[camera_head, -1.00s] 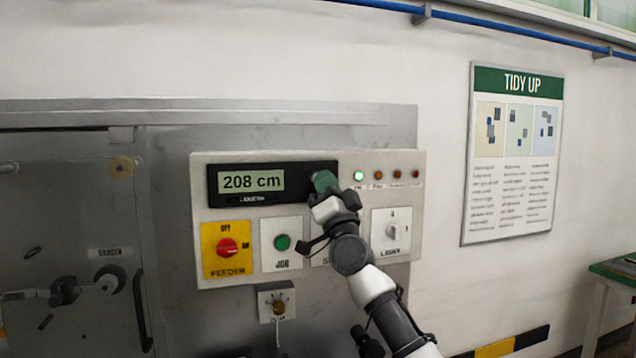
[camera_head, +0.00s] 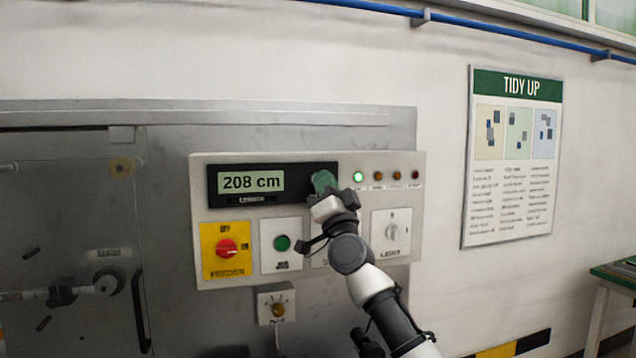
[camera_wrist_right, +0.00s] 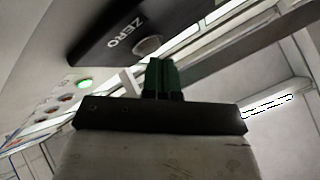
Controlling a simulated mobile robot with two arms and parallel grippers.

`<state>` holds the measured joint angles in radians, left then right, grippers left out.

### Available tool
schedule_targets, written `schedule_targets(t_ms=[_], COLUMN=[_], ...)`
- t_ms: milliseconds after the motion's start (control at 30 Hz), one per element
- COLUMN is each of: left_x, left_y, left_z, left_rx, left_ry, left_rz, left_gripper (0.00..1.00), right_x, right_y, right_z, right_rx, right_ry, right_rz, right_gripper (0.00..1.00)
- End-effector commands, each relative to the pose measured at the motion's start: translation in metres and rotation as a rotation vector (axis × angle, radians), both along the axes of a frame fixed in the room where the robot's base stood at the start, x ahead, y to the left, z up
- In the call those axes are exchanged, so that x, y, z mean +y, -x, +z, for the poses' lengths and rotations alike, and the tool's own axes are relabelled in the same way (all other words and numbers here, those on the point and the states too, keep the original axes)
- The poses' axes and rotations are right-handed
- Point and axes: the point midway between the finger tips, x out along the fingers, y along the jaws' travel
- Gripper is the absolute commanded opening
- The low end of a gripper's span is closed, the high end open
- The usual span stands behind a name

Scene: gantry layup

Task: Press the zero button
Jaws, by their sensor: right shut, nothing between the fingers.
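The zero button (camera_wrist_right: 148,46) is a round grey button on a dark panel face, beside the printed word ZERO, in the right wrist view. In the head view my right gripper covers it, at the right end of the black display unit (camera_head: 260,200). The display (camera_head: 250,182) reads 208 cm. My right gripper (camera_head: 322,181) has green fingers, shut and empty, pointing at the panel. In the right wrist view the fingertips (camera_wrist_right: 160,62) are very close to the button; I cannot tell whether they touch it. My left gripper is not in view.
The control box (camera_head: 340,162) also carries a lit green lamp (camera_head: 358,176), a red feeder knob (camera_head: 227,248), a green button (camera_head: 282,243) and a light switch (camera_head: 391,232). A small box with a knob (camera_head: 277,302) hangs below. A glass door (camera_head: 70,210) stands left.

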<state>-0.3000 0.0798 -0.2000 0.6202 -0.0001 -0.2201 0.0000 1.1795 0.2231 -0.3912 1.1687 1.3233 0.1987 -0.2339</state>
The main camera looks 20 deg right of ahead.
Motion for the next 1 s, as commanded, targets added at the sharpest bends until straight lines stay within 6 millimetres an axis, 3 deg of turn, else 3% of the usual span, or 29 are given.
schedule_targets(t_ms=[1000], left_x=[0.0], left_y=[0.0], left_z=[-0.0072], left_rx=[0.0], left_ry=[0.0], left_rz=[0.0], left_gripper=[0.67], right_x=[0.0005], right_y=[-0.0043], right_z=[0.0002], right_rx=[0.001], right_ry=[0.0], right_rz=[0.001], right_gripper=[0.0])
